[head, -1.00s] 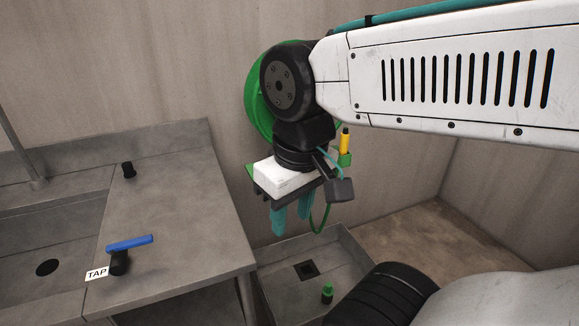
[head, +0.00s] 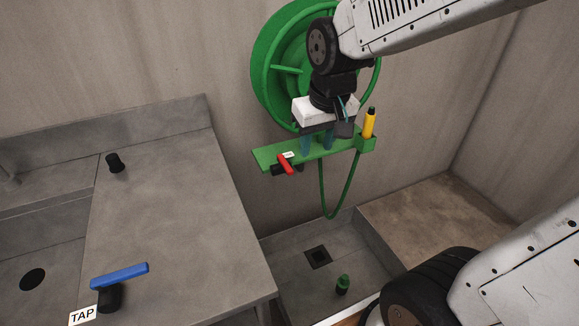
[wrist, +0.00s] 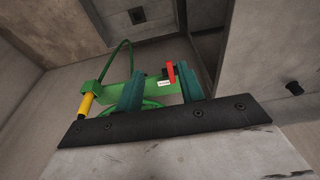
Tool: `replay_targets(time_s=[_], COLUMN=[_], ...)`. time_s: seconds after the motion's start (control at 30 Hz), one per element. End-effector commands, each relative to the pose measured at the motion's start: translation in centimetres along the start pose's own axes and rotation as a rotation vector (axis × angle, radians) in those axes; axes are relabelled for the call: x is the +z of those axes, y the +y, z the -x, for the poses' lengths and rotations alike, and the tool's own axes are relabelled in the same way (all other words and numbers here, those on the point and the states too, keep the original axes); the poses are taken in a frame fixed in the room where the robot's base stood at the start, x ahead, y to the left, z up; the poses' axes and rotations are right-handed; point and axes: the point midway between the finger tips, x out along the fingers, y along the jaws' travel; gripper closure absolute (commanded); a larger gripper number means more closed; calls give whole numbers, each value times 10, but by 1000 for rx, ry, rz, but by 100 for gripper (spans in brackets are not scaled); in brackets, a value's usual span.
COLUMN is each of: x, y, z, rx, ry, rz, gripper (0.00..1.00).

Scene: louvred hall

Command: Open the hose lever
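The red hose lever (head: 286,164) sits on a dark valve at the left part of a green bracket (head: 268,156) on the wall, with a small white label beside it. In the wrist view the lever (wrist: 171,73) shows between the two teal fingers, close to the one on the right. My gripper (head: 317,145) is open and empty. In the head view its fingers overlap the bracket, to the right of the lever. The gap between fingers and lever in depth is hard to tell. The gripper also shows in the wrist view (wrist: 160,72).
A green hose reel (head: 275,80) is behind my wrist, with a green hose (head: 324,195) hanging below the bracket. A yellow nozzle (head: 370,123) stands at its right end. A worktop (head: 165,220) with a blue TAP lever (head: 119,276) is at left. A floor basin (head: 290,270) lies below.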

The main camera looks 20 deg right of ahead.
Motion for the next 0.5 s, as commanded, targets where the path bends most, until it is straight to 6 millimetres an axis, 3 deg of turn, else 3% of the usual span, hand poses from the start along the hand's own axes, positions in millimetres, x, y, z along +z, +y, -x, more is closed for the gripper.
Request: replay_targets(time_s=[0.03, 0.2, 0.33, 0.5], x=[-17, -61, -79, -87], y=[-1, -4, -6, -7], z=[-19, -66, -88, -101], rx=[0, -2, -4, -4], ry=[2, 45, 67, 77], rz=[0, -1, -1, -1], gripper=[62, 62, 62, 62])
